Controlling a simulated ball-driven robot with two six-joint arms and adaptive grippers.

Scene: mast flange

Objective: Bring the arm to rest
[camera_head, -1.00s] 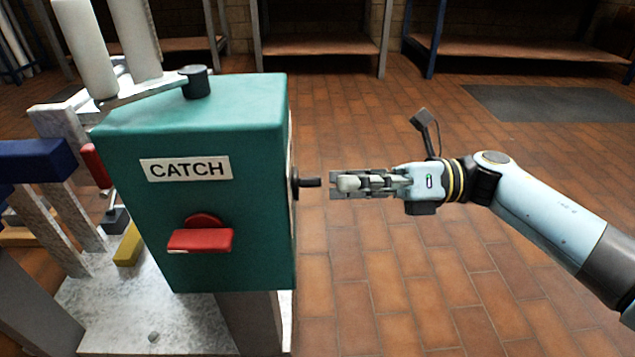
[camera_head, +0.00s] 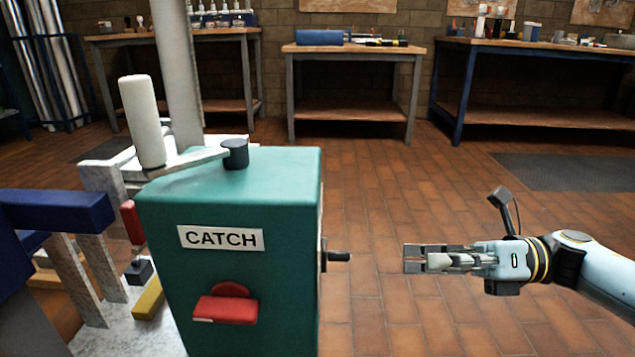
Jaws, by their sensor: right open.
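My right gripper (camera_head: 425,258) is open and empty, to the right of the green box and pointing left at it. A clear gap separates its fingertips from the dark knob (camera_head: 338,257) on the box's right side. The green box (camera_head: 255,325) carries a white CATCH label (camera_head: 220,238) and a red handle (camera_head: 227,305) on its front. My left gripper is not in view.
A white cylinder (camera_head: 142,122) and a dark cap (camera_head: 235,153) stand above the box top. A blue block (camera_head: 60,209) is at the left. Workbenches (camera_head: 352,50) line the back wall. The brick floor right of the box is open.

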